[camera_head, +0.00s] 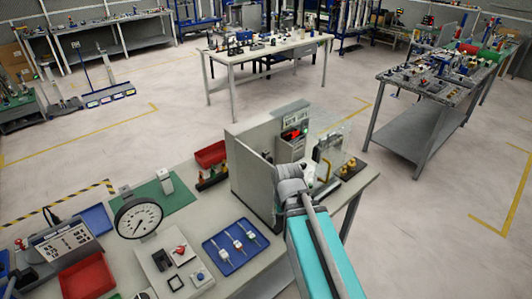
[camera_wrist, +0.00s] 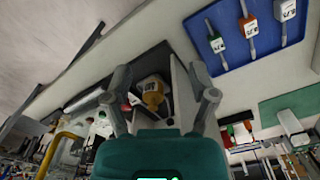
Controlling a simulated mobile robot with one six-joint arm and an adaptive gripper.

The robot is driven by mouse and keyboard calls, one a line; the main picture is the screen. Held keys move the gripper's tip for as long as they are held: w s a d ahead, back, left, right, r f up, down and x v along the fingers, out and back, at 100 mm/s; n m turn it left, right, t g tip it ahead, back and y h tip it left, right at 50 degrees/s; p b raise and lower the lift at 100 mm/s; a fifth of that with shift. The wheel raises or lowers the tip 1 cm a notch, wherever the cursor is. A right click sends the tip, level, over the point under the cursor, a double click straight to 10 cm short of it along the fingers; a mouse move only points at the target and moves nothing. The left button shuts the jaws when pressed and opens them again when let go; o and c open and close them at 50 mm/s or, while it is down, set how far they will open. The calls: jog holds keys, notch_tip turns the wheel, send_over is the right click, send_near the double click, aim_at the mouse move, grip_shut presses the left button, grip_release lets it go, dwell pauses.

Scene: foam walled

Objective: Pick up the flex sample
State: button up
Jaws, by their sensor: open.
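I cannot tell for sure which thing is the flex sample. In the wrist view, a small yellow-orange piece with a pale top (camera_wrist: 153,92) lies between and beyond the fingers, against a dark patch. My gripper (camera_wrist: 160,72) is open, with its two grey fingers spread on either side of that piece, and nothing is seen held. In the head view my arm reaches to the grey walled enclosure (camera_head: 252,170) on the near bench, and its end hides part of the inside. A red-topped item (camera_head: 290,135) shows there.
The near bench (camera_head: 262,215) carries a blue tray (camera_head: 217,262) with three labelled pieces, a round dial (camera_head: 138,217), red bins (camera_head: 88,278), a green mat (camera_head: 150,198) and brass pieces (camera_head: 347,169). A clear panel stands right of the enclosure. Open floor (camera_head: 420,215) lies beyond.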

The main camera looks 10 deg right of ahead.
jog(key=w+r+m+p, duration=0.1)
jog(key=w+r+p, duration=0.2)
jog(key=r+p, duration=0.55)
jog(key=w+r+m+p, duration=0.1)
jog(key=w+r+p, duration=0.2)
jog(key=r+p, duration=0.6)
jog(key=w+r+m+p, duration=0.1)
jog(key=w+r+m, duration=0.1)
jog(key=w+m, duration=0.3)
jog(key=w+r+m+p, duration=0.2)
jog(key=w+m, duration=0.2)
jog(key=w, duration=1)
jog(key=shift+w+a+r+m, duration=0.15)
jog(key=shift+a+r+m, duration=0.2)
jog(key=shift+a+m, duration=0.05)
jog(key=b, duration=0.8)
send_over(266, 151)
notch_tip(266, 151, down, 9)
jog(key=shift+r, duration=0.2)
jog(key=shift+f, duration=0.15)
jog(key=shift+f+b, duration=2.45)
jog(key=shift+b, duration=0.25)
